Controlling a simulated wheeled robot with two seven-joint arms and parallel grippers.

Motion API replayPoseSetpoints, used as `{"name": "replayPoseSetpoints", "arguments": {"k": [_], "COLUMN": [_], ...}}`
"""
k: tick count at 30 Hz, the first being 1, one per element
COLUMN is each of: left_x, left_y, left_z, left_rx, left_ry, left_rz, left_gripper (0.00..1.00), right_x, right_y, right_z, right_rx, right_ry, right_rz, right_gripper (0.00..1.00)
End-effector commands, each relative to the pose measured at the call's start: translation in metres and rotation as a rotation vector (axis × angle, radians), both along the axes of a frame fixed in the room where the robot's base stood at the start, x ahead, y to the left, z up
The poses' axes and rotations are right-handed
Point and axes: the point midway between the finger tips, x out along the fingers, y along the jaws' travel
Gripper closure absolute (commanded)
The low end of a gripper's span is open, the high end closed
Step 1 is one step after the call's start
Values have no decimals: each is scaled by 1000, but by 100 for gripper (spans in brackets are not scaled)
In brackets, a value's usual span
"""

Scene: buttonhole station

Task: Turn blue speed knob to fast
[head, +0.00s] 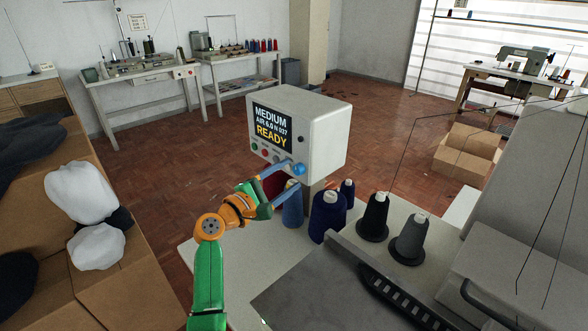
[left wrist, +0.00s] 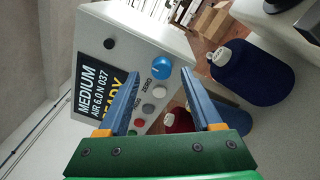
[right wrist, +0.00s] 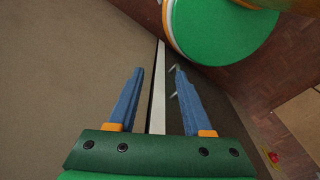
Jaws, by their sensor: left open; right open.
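The control box (head: 325,130) is a pale box on a post, its screen (head: 270,125) reading MEDIUM, AIR 6.0 N 037, READY. The blue knob (head: 298,169) sits at the lower right of its front face. In the left wrist view the knob (left wrist: 147,67) lies beyond and between the fingertips. My left gripper (head: 280,178) is open in front of the box, its fingers pointing at the knob; I cannot tell whether they touch it. My right gripper (right wrist: 152,70) is open and empty, seen only in its own wrist view, away from the box.
Thread cones (head: 327,215) in blue and dark grey (head: 409,238) stand right of and below the box. Red, grey and green buttons (left wrist: 148,109) lie beside the knob. Cartons with white cloth (head: 80,190) stand at left. The white table (head: 250,270) has some bare surface.

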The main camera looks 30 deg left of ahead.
Motion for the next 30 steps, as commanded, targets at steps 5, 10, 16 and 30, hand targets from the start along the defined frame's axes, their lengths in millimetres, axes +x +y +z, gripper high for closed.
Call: {"name": "replayPoseSetpoints", "arguments": {"k": [5, 10, 16, 30], "left_x": [19, 20, 19, 19], "left_y": [-4, -4, -4, -4], "left_z": [0, -1, -1, -3], "left_rx": [1, 3, 3, 48], "left_ry": [2, 2, 2, -14], "left_rz": [1, 2, 2, 1], "left_gripper": [34, 34, 74, 100], "right_x": [-2, -1, -1, 0], "right_y": [0, 0, 0, 0], "right_z": [1, 1, 1, -6], "right_rx": [0, -1, -1, 0], "right_ry": [4, 3, 2, 1], "right_rz": [0, 1, 1, 1], "right_gripper": [50, 50, 50, 50]}}
